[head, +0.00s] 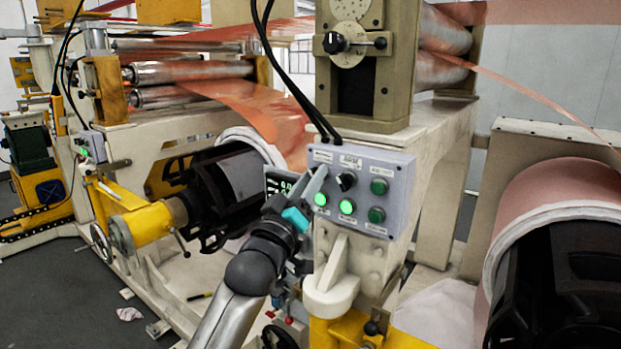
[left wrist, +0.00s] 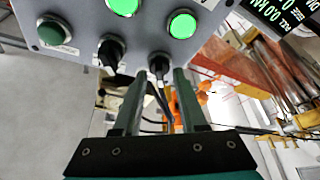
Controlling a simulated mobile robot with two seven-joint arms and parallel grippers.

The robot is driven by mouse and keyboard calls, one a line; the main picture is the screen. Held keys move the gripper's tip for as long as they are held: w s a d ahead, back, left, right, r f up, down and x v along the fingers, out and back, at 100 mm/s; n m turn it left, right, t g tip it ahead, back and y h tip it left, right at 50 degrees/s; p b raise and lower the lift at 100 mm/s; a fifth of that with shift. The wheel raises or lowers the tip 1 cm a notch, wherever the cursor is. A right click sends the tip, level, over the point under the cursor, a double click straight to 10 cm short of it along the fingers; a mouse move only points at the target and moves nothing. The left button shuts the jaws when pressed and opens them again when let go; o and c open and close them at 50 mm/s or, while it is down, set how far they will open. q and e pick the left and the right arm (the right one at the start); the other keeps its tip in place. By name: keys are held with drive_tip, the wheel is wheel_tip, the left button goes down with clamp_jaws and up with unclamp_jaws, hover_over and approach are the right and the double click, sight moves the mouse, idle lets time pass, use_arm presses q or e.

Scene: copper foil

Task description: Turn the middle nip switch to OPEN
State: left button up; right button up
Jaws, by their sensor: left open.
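A grey control panel (head: 362,165) faces me in the head view. Its top row has a black rotary switch (head: 346,181) in the middle, which also shows in the left wrist view (left wrist: 110,50). A second black switch (left wrist: 158,64) is to that one's right in the wrist view; in the head view my gripper covers it. My left gripper (head: 317,181) is open at the panel's left part. In the wrist view its fingers (left wrist: 160,76) point at the second switch, one on each side; contact is unclear. Labels and switch positions are unreadable. My right gripper is not in view.
The panel has two lit green buttons (head: 346,207) and dark green ones (head: 379,187). A small display (head: 278,182) stands left of it. Black cables (head: 293,85) run down to its top. Copper foil rolls (head: 560,195) flank the machine.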

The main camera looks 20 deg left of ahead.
use_arm(q)
clamp_jaws()
idle(0.4)
drive_tip(key=shift+w+m, duration=0.1)
drive_tip(key=shift+m, duration=0.3)
drive_tip(key=shift+a+m+g+h+p, duration=0.1)
drive_tip(key=shift+m+g+h+p, duration=0.25)
drive_tip(key=shift+m+h, duration=1.75)
drive_tip(key=shift+a+m+g+h+p, duration=0.1)
drive_tip(key=shift+m+g+h, duration=0.55)
drive_tip(key=shift+m, duration=2.7)
drive_tip(key=shift+m+g+h+p, duration=0.35)
drive_tip(key=shift+m+h, duration=1.1)
drive_tip(key=shift+m, duration=1.3)
drive_tip(key=shift+m+g, duration=0.25)
drive_tip(key=shift+m, duration=0.05)
unclamp_jaws()
